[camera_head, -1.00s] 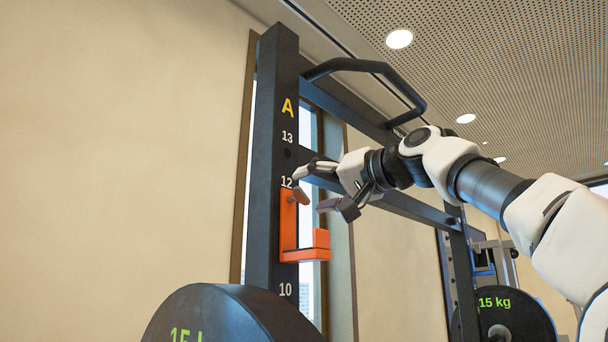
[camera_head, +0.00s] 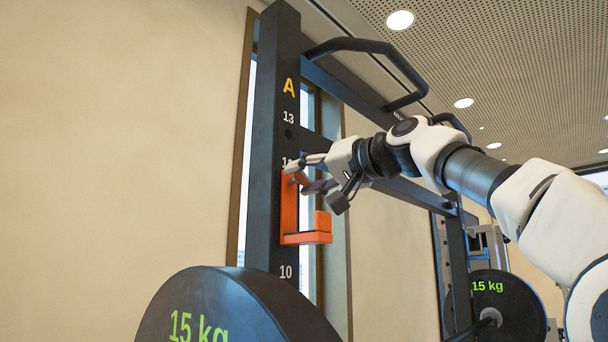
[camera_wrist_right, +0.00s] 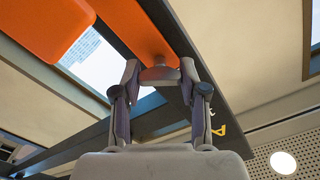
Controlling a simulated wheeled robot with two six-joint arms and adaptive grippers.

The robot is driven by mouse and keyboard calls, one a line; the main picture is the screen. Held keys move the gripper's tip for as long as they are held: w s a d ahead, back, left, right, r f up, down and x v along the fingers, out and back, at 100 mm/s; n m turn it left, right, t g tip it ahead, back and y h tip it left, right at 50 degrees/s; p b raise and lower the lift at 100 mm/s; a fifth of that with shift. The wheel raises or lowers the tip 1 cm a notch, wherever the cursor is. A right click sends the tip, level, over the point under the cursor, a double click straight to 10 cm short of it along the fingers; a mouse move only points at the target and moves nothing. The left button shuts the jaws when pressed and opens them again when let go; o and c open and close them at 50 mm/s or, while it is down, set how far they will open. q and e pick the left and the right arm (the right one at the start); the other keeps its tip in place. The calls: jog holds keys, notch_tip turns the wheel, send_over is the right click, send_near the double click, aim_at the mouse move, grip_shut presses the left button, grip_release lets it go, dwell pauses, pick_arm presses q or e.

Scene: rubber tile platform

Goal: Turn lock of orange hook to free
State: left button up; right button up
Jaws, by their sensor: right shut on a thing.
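The orange hook (camera_head: 290,215) is an L-shaped piece mounted on the dark upright post marked A, between the numbers 12 and 10. Its short foot with a raised end sticks out to the right at the bottom. The hook also shows in the right wrist view (camera_wrist_right: 133,27). My right gripper (camera_head: 303,176) is at the top of the hook. The lock's exact turn angle cannot be told. My left gripper is not in view.
The dark upright post (camera_head: 275,110) carries a crossbeam and a black handle bar (camera_head: 372,47). A large 15 kg plate (camera_head: 240,305) stands below the hook. Another 15 kg plate (camera_head: 505,310) is at the lower right. A beige wall fills the left.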

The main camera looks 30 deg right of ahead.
jog(key=n, duration=0.6)
jog(key=shift+r, duration=0.1)
jog(key=shift+n, duration=0.4)
dwell(0.3)
